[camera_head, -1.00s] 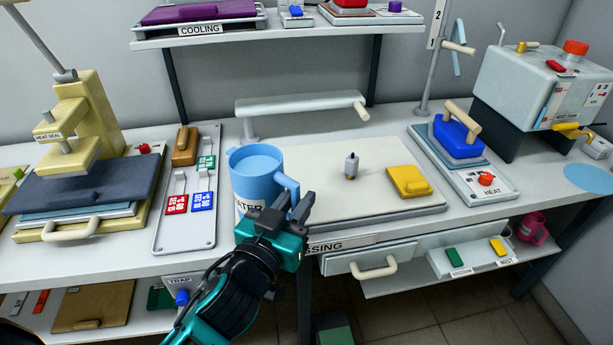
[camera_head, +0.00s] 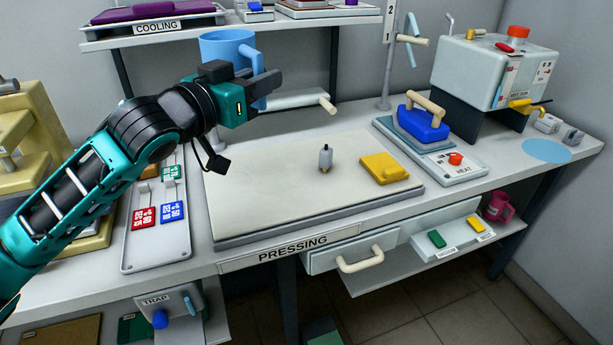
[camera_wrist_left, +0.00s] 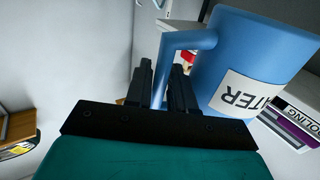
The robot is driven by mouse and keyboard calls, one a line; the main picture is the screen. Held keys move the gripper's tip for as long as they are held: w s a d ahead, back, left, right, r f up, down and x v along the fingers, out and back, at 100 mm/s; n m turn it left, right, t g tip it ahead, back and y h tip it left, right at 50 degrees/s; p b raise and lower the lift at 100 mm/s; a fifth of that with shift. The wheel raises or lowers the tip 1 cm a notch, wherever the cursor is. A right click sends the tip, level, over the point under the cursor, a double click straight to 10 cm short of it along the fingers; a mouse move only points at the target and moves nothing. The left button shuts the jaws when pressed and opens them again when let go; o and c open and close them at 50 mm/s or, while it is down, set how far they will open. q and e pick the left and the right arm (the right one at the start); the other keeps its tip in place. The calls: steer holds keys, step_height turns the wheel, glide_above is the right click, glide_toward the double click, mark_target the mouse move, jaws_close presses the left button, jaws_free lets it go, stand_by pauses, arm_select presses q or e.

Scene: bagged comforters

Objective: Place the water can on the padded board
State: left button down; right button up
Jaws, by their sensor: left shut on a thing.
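The water can (camera_head: 226,48) is a light blue mug-like can with a handle. My left gripper (camera_head: 262,88) is shut on its handle and holds it in the air, above the back left of the padded board. In the left wrist view the can (camera_wrist_left: 255,50) shows a white label with part of the word WATER, and the gripper fingers (camera_wrist_left: 168,88) close around the handle. The padded board (camera_head: 260,200) is a cream pad on a grey base, marked PRESSING at its front. My right gripper is out of view.
A small bottle-like object (camera_head: 325,158) and a yellow block (camera_head: 384,168) sit on the padded board's right part. A blue iron (camera_head: 422,122) stands on the HEAT plate to the right. The COOLING shelf (camera_head: 150,40) is behind the can. The board's left and front are clear.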

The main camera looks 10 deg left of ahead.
arm_select(q)
steer(key=shift+w+a+r, duration=0.1)
steer(key=shift+a+r, duration=0.15)
steer(key=shift+r, duration=0.25)
steer(key=shift+a+f, duration=0.1)
steer(key=shift+f+b, duration=3.05)
steer(key=shift+f, duration=6.6)
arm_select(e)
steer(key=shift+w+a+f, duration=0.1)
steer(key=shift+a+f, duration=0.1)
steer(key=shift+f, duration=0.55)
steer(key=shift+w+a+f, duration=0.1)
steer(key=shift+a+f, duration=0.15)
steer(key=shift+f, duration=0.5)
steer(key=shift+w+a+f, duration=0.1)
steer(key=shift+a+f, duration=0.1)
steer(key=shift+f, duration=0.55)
arm_select(q)
steer(key=shift+f, duration=0.2)
steer(key=c, duration=1)
jaws_free()
steer(key=shift+f, duration=0.1)
steer(key=shift+o, duration=0.2)
